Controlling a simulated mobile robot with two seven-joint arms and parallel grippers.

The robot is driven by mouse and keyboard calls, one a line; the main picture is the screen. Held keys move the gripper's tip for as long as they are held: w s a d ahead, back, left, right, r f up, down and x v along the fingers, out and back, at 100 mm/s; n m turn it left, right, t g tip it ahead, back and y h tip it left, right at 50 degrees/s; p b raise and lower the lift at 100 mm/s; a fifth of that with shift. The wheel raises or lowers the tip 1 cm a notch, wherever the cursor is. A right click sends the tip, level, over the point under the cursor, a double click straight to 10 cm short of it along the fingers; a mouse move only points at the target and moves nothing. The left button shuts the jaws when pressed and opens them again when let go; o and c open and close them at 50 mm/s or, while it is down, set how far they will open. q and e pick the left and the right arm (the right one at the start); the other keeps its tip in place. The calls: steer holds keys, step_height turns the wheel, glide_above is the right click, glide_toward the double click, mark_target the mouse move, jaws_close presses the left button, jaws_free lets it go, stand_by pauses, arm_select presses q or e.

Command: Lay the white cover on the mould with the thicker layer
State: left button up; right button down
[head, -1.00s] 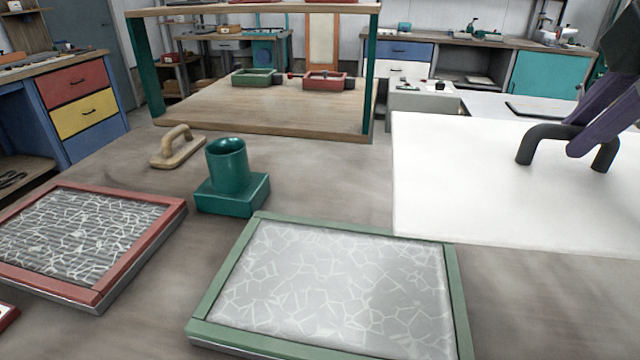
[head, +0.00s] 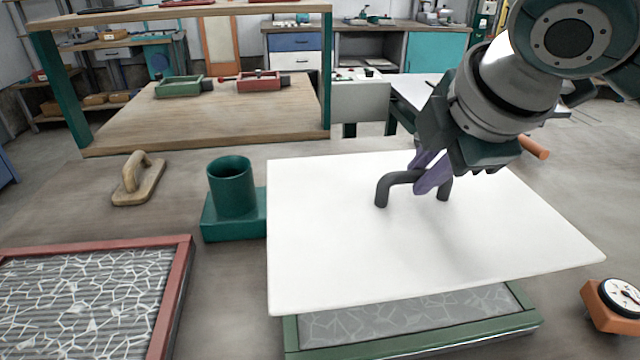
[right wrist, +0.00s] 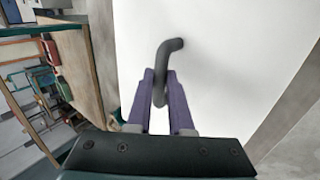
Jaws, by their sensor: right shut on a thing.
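My right gripper (head: 430,178) is shut on the dark handle (head: 384,190) of the white cover (head: 330,240). In the right wrist view the purple fingers (right wrist: 160,78) close around the handle (right wrist: 170,46), with the white cover (right wrist: 225,45) behind it. The cover hangs over the green-framed mould (head: 420,344) and hides most of it; only its near strip shows. I cannot tell whether they touch. The red-framed mould (head: 178,285) lies at the left, with ribs visible through its white fibres; the green one's layer looked denser earlier. My left gripper is not in view.
A teal cup on a block (head: 232,195) stands close to the cover's left edge. An orange dial gauge (head: 612,305) sits at the right. A wooden shelf stand (head: 230,115) holds small green and red moulds at the back.

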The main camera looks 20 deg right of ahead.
mark_target(422, 213)
step_height(422, 213, down, 7)
steer(key=shift+f+b, duration=0.1)
steer(key=shift+b, duration=0.4)
steer(key=shift+f+b, duration=0.45)
steer(key=shift+f, duration=1.75)
steer(key=shift+f, duration=0.15)
steer(key=c, duration=0.8)
jaws_free()
